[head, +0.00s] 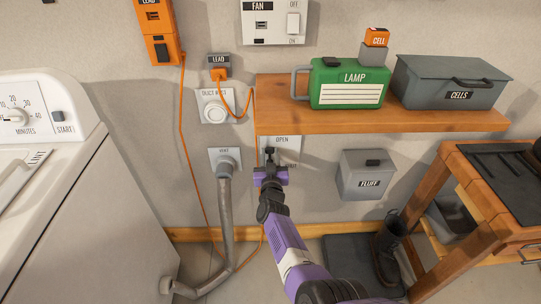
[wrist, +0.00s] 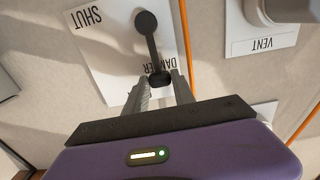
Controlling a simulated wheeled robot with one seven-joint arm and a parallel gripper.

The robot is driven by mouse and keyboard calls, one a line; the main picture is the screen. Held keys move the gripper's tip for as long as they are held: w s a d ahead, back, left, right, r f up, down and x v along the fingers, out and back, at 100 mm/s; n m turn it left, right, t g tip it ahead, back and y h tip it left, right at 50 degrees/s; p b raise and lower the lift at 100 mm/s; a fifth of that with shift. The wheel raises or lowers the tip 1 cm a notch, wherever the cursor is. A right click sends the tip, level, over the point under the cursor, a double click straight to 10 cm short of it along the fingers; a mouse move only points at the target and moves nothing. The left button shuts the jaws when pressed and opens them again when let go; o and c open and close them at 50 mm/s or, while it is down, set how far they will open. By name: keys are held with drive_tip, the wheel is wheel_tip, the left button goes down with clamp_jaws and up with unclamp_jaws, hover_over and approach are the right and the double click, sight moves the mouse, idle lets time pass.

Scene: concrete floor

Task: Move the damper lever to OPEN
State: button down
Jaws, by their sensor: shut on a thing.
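The damper plate (head: 294,146) is a pale plate on the wall below the shelf. OPEN is at its top, and a partly covered word is lower right. In the wrist view the plate (wrist: 108,60) appears upside down, with SHUT at upper left and DAMPER partly covered. The dark damper lever (wrist: 152,48) runs from a round end to a blocky end between my fingertips. My purple gripper (head: 270,163) is in front of the plate. Its fingers (wrist: 160,84) are shut on the lever's blocky end. OPEN is out of the wrist view.
The wooden shelf (head: 370,119) juts out just above my gripper, holding a green lamp box (head: 345,84) and a grey cells box (head: 450,84). A vent pipe (head: 226,215) is left, a fluff box (head: 366,174) right. An orange cord (head: 185,150) hangs left.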

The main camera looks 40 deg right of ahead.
drive_tip(key=c, duration=1)
unclamp_jaws()
drive_tip(key=shift+c, duration=0.2)
drive_tip(key=shift+a, duration=0.1)
drive_tip(key=p+v, duration=0.4)
drive_tip(key=v, duration=0.3)
drive_tip(key=shift+s+a, duration=0.15)
drive_tip(key=shift+s, duration=0.2)
